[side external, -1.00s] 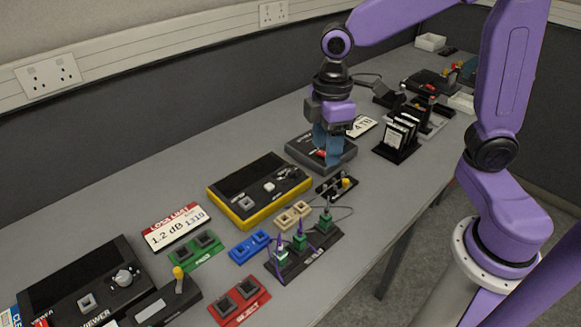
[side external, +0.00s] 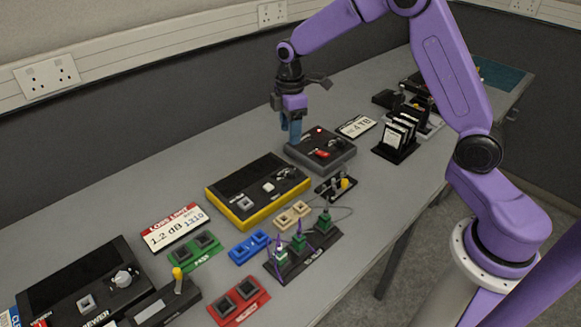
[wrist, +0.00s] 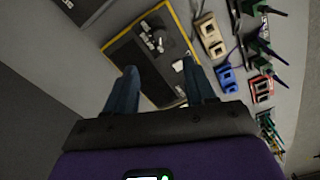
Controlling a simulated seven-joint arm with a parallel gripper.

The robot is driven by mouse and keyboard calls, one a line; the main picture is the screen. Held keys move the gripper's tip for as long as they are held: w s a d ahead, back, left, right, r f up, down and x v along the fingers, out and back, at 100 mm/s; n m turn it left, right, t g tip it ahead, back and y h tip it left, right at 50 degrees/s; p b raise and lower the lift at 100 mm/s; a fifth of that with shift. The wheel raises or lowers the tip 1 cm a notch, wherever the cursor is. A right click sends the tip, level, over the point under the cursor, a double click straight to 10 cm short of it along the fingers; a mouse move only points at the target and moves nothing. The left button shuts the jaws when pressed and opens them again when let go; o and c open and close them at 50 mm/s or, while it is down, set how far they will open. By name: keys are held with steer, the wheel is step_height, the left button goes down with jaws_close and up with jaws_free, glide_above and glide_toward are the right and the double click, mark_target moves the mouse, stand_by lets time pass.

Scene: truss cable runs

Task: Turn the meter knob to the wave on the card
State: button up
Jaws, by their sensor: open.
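The yellow-edged black meter (side external: 222,195) lies mid-bench in the side view, with a dark screen, a white button and a silver-and-black knob (side external: 286,173) near its far right end. The card (side external: 174,228), reading "LOSS LIMIT 1.2 dB 1310", lies to the left of the meter. My gripper (side external: 291,136) is open and empty, raised above the bench beyond the meter, near a grey box. In the wrist view, my blue fingers (wrist: 162,88) point towards the meter (wrist: 110,42), are spread apart and cover part of it. Which way the knob points is too small to tell.
The grey box (side external: 333,160) with a red switch stands right of the meter. Green (side external: 196,249), blue (side external: 249,247) and beige (side external: 293,214) blocks and a black rack (side external: 303,254) with green plugs lie in front. A black viewer (side external: 75,270) stands at left.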

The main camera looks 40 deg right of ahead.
mark_target(291, 171)
step_height(291, 171, down, 13)
steer(key=shift+f, duration=0.1)
stand_by(0.3)
steer(key=shift+c, duration=0.4)
jaws_close()
